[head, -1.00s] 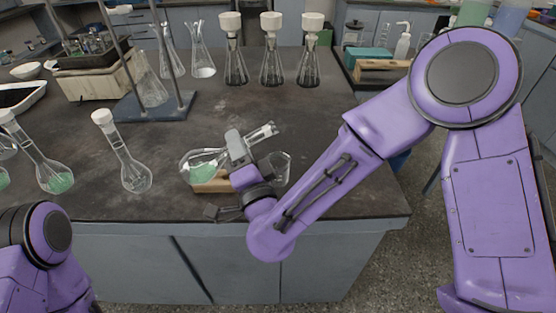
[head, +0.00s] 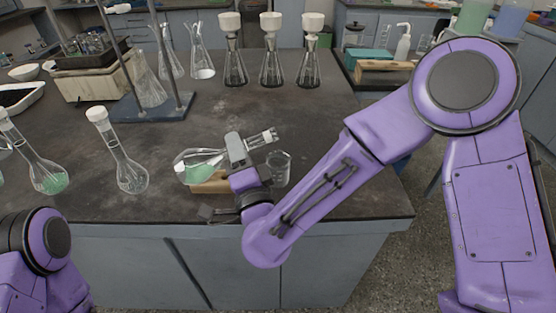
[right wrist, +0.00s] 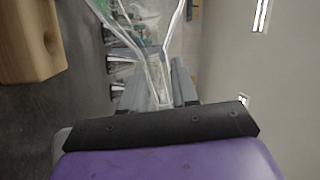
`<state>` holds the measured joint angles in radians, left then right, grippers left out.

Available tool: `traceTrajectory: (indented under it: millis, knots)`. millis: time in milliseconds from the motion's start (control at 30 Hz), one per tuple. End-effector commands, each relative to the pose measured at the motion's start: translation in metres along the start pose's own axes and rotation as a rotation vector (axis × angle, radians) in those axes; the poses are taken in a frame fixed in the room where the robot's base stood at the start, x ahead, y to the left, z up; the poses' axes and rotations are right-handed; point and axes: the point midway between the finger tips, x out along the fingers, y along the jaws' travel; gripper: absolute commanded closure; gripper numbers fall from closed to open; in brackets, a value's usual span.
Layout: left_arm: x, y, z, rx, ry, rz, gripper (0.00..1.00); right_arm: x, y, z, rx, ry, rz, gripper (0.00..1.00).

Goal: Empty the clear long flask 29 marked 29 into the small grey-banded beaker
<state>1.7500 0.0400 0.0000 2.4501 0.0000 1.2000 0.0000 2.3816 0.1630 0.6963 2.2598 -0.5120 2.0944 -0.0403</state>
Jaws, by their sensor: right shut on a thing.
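My right gripper (head: 240,152) is shut on the neck of a clear long-necked flask (head: 196,166). The flask is tilted, bulb to the left and lower, mouth to the right and slightly higher. Pale green liquid lies in its bulb. Its glass also shows in the right wrist view (right wrist: 158,62). I cannot read a number on it. A small clear beaker (head: 281,166) stands upright on the bench, right of the gripper and below the flask's mouth. My wrist is close to its left side; its band is not clear. My left gripper is out of view.
A wooden block (head: 212,187) lies under the flask's bulb. Two capped flasks, one empty (head: 131,176) and one with green liquid (head: 50,178), stand to the left. A stand base (head: 150,108) and funnel-topped flasks (head: 271,66) are behind. The bench front edge is close.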

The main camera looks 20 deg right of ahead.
Motion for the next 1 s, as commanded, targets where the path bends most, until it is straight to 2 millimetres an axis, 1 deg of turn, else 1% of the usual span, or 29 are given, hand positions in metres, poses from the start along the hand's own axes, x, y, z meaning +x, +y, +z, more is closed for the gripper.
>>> traceTrajectory:
  millis: [1000]
  knots:
    - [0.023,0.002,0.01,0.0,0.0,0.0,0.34,-0.003,0.012,0.003,0.135,0.036,-0.001,1.0]
